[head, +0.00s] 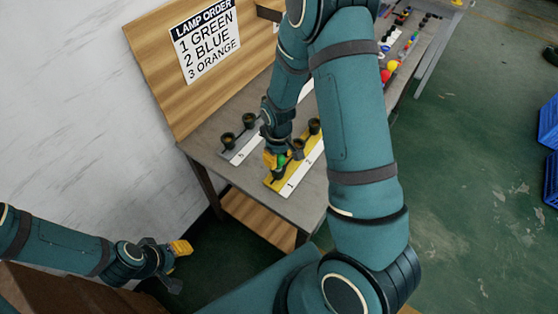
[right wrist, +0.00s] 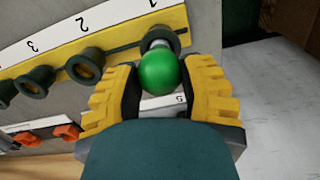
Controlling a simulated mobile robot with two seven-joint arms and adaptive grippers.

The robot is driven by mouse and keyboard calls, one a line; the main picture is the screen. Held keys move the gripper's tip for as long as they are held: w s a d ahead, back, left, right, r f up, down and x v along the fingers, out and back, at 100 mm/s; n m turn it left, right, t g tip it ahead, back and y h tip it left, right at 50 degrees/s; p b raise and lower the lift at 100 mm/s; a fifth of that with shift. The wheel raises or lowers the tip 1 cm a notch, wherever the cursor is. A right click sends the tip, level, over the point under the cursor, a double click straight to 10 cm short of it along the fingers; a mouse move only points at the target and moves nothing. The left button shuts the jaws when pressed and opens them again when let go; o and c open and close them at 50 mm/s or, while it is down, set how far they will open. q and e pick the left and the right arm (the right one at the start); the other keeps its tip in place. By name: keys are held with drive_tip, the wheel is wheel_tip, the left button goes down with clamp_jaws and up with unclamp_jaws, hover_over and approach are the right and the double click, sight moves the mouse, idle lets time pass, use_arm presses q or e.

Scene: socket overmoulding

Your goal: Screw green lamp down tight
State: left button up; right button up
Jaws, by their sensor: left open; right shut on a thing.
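The green lamp (right wrist: 165,72) is a round bulb between the yellow fingers of my right gripper (right wrist: 162,88), which is shut on it. Its pale base meets the dark socket 1 (right wrist: 178,38) at the end of the yellow strip (right wrist: 120,42); how deep it sits cannot be told. A bit of the green lamp (head: 281,160) shows in the head view beside my right gripper (head: 275,160), over the strip end labelled 1. My left gripper (head: 180,249) is open and empty, low at the left, away from the table.
Sockets 2 (right wrist: 86,65) and 3 (right wrist: 37,81) look empty. A grey strip (head: 243,146) with dark sockets lies beside the yellow one. A lamp order sign (head: 206,42) lists green, blue, orange. Coloured lamps (head: 392,66) lie at the far table end. My right arm hides the table's middle.

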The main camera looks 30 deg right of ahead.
drive_tip(key=m, duration=0.3)
